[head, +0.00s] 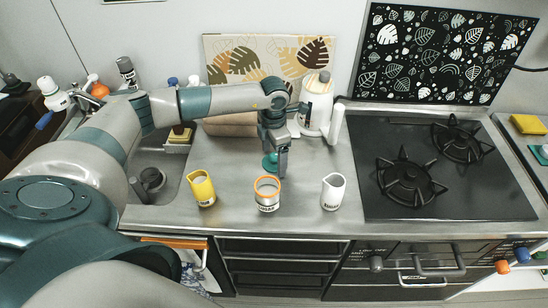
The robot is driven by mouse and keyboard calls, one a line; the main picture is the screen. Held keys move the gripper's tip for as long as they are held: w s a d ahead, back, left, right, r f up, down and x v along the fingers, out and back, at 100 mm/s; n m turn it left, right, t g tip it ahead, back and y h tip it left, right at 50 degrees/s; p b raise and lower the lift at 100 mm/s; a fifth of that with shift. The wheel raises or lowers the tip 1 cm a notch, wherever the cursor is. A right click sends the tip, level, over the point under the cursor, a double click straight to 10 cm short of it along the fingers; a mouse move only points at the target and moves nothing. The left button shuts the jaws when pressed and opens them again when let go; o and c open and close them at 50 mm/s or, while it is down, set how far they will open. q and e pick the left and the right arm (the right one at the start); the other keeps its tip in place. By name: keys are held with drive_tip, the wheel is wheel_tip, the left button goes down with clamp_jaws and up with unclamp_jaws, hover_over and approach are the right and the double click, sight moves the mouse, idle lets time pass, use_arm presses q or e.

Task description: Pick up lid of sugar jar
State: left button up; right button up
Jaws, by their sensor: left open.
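The sugar jar (267,205) stands upright on the counter in the head view. It has a dark label and an orange rim, its top is open, and pale contents show inside. A small round teal piece (268,163), which looks like the lid, is just behind the jar, partly hidden by my left gripper. My left gripper (281,164) points down just behind the jar and is open. I cannot tell whether its fingers touch the teal piece. My right gripper is not in view.
A yellow pitcher (201,190) stands left of the jar and a white pitcher (333,192) right of it. A sink (160,172) lies left, a black gas hob (440,190) right. Counter between the items is clear.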

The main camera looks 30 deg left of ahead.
use_arm(q)
drive_tip(key=shift+f, duration=0.1)
drive_tip(key=shift+c, duration=0.3)
drive_tip(key=c, duration=1.1)
